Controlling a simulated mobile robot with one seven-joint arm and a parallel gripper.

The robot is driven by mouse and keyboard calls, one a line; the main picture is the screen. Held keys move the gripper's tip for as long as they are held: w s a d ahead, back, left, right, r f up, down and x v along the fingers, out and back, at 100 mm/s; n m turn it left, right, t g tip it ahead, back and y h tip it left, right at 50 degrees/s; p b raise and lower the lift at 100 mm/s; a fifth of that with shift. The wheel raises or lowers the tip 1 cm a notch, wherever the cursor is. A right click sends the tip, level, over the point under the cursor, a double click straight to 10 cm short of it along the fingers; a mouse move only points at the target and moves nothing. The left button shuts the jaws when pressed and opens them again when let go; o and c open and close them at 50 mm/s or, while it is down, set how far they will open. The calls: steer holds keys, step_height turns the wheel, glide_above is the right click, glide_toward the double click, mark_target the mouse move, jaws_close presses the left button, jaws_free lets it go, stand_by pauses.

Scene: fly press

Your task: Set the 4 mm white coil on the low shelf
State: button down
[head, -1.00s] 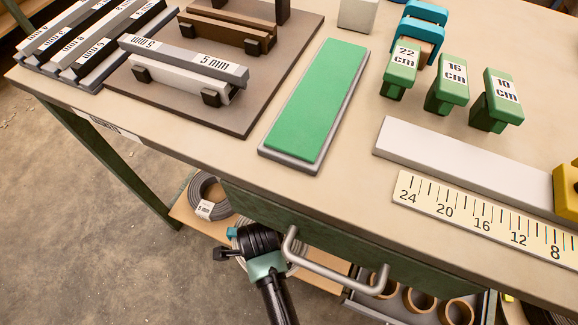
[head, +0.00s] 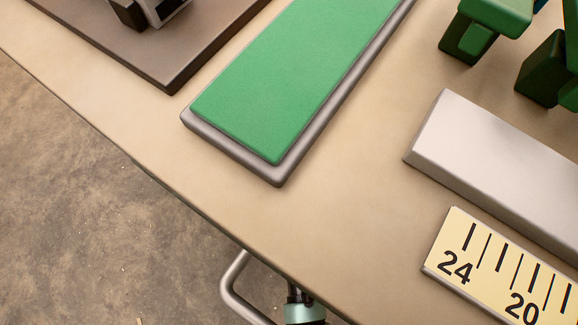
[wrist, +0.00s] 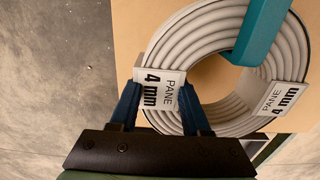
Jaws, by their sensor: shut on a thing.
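The 4 mm white coil (wrist: 210,25) fills the upper right of the wrist view, with "PANE 4 mm" labels on two sides and a teal piece (wrist: 262,32) across its ring. My gripper (wrist: 160,112) has its two blue fingers on either side of the near label, shut on the coil's rim. Behind the coil is the tan wooden low shelf (wrist: 128,40); I cannot tell whether the coil touches it. In the head view the coil and low shelf are hidden under the bench, and only a bit of my arm shows at the bottom edge.
The bench top (head: 330,215) carries a green pad (head: 290,75), a grey bar (head: 500,170), a ruler (head: 500,275) and green blocks (head: 490,30). A metal drawer handle (head: 238,290) sticks out below the bench edge. Concrete floor (head: 80,200) lies open at left.

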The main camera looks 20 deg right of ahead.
step_height(320, 180, down, 6)
steer(key=b, duration=0.3)
steer(key=shift+w+r+b, duration=0.15)
steer(key=shift+b, duration=0.15)
steer(key=shift+r, duration=0.1)
steer(key=shift+c, duration=1.8)
jaws_free()
steer(key=shift+f, duration=0.2)
step_height(320, 180, up, 12)
steer(key=p, duration=0.8)
steer(key=shift+r, duration=0.15)
steer(key=shift+s, duration=0.2)
